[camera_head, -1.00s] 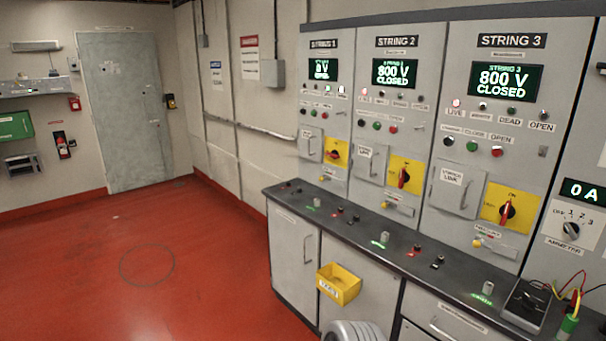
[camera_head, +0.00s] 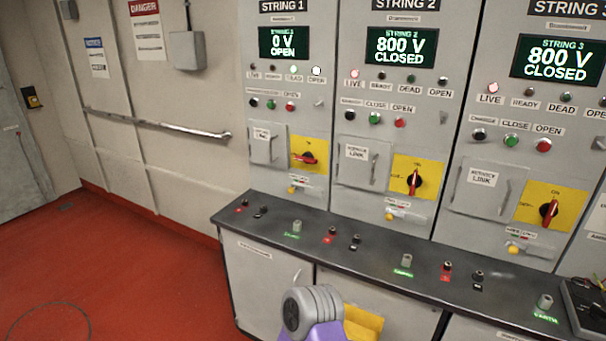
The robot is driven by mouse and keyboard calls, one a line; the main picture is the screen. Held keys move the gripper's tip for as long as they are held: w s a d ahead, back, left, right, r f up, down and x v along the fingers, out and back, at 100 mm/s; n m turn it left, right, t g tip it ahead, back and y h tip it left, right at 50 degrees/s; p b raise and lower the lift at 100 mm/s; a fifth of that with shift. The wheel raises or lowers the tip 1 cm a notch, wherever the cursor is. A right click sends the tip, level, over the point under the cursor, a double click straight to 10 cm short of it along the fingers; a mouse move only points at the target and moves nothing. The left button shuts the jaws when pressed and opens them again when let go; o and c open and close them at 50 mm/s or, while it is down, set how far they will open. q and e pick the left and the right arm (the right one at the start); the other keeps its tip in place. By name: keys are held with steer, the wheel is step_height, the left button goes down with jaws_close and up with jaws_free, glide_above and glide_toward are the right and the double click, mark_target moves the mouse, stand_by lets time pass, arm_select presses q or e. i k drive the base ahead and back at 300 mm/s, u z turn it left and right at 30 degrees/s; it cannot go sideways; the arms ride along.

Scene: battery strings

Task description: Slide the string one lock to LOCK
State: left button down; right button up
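The string one panel (camera_head: 258,98) is the leftmost of the cabinet panels. Its display (camera_head: 284,43) reads 0 V OPEN. Its red rotary handle (camera_head: 307,158) lies about level on a yellow plate. Just below the plate is the string one lock, a small slide with a yellow knob (camera_head: 291,189). The knob sits at the left end of its small label plate; the lettering is too small to read. Neither gripper is in view. A grey and purple part of my arm shows at the bottom middle, in front of the lower cabinet.
A dark bench top (camera_head: 330,229) with sockets and small posts runs below the panels. String 2 (camera_head: 401,45) and string 3 (camera_head: 557,58) read 800 V CLOSED, with their handles upright. A yellow bin (camera_head: 362,322) hangs on the front. Red floor (camera_head: 140,275) is clear at left.

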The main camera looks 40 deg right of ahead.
mark_target(290, 191)
steer(key=z, duration=0.95)
steer(key=i, duration=1.1)
steer(key=z, duration=1)
